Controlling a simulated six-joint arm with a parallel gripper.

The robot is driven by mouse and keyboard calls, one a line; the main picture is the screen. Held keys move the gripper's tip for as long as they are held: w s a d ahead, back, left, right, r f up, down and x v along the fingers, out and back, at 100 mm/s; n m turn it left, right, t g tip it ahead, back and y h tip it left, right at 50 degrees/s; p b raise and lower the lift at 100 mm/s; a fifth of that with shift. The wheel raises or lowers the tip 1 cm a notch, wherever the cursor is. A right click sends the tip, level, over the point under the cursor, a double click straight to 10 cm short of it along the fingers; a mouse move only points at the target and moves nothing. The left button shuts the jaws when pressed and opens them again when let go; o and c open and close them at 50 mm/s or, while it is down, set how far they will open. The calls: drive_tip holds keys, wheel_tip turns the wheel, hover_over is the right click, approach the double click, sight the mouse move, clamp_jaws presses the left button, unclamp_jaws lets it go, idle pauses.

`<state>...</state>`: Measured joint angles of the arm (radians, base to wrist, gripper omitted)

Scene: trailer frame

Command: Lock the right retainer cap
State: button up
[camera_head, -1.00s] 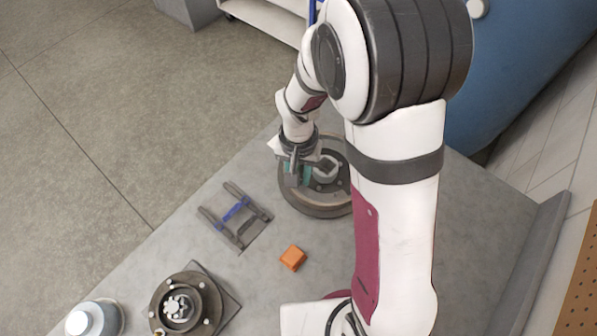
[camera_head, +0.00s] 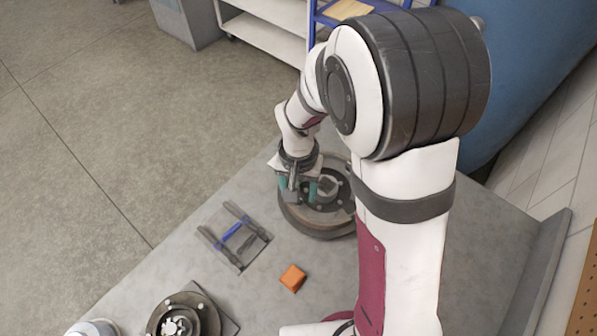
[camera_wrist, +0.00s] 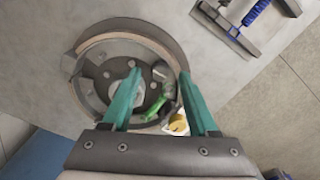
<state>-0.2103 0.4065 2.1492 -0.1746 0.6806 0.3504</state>
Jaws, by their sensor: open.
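A round brake drum (camera_head: 300,222) stands at the far end of the table. Inside it is a dark disc with several holes, and a grey cap-like part (camera_head: 329,186) sits at its middle. In the wrist view the drum (camera_wrist: 88,45) lies under and left of the fingers, with a shiny green part (camera_wrist: 155,103) between them. My gripper (camera_head: 298,192) is open over the left part of the drum. Its two teal fingers are apart in the wrist view (camera_wrist: 160,78), with nothing clearly held. Whether the fingertips touch the cap cannot be told.
A dark stand with a blue spring-like bar (camera_head: 236,236) lies left of the drum. An orange block (camera_head: 292,278) lies in front. A second hub with studs (camera_head: 180,318) and a pale container (camera_head: 92,328) are at the lower left. Table between is clear.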

wheel_tip(320, 180, up, 14)
drive_tip(key=shift+r, duration=0.1)
drive_tip(key=s+d+m+y, duration=0.1)
drive_tip(key=s+d+m, duration=0.1)
drive_tip(key=s, duration=1.7)
drive_tip(key=shift+d+f+y, duration=0.3)
drive_tip(key=shift+d+y, duration=0.1)
drive_tip(key=shift+d, duration=0.3)
